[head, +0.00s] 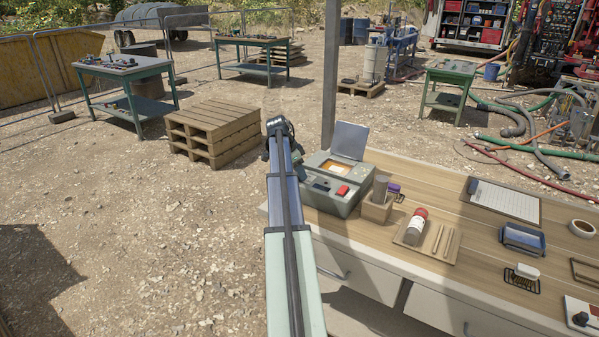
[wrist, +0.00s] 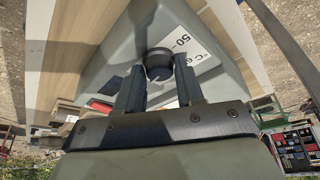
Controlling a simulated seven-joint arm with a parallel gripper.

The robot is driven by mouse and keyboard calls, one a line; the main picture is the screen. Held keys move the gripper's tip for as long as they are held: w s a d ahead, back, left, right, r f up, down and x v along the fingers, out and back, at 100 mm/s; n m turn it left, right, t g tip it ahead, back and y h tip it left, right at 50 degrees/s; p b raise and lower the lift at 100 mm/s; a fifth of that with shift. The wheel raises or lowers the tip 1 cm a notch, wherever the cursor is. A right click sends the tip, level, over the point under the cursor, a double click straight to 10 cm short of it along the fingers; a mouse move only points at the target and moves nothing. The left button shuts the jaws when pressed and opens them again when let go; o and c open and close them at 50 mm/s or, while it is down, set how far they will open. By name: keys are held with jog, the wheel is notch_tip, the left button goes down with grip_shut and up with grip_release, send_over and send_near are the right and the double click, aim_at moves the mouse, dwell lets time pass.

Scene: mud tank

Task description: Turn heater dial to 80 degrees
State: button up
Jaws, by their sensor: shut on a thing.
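The heater dial (wrist: 158,61) is a dark round knob on the side of a pale grey-green housing, seen in the wrist view. My gripper (wrist: 159,75) has one finger on each side of the dial and is shut on it. A white scale label (wrist: 190,48) beside the dial shows "50" and part of "°C 6". The rest of the scale and any pointer are hidden or unclear. In the head view, the grey heater unit (head: 343,205) stands on the bench's left end with its lid raised. My arm hides the dial there.
The wooden bench (head: 375,238) holds a small wooden block holder (head: 377,208), a red-and-white bottle (head: 416,226) on a board, a blue tray (head: 523,239) and a tape roll (head: 582,228). Stacked pallets (head: 213,130) stand on the gravel beyond my arm. Open gravel lies left.

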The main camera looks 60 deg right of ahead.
jog(key=shift+m+y, duration=0.3)
jog(key=shift+m, duration=0.5)
jog(key=shift+f, duration=0.1)
jog(key=o, duration=1)
jog(key=v, duration=1.4)
jog(key=shift+w, duration=0.25)
jog(key=shift+f, duration=0.15)
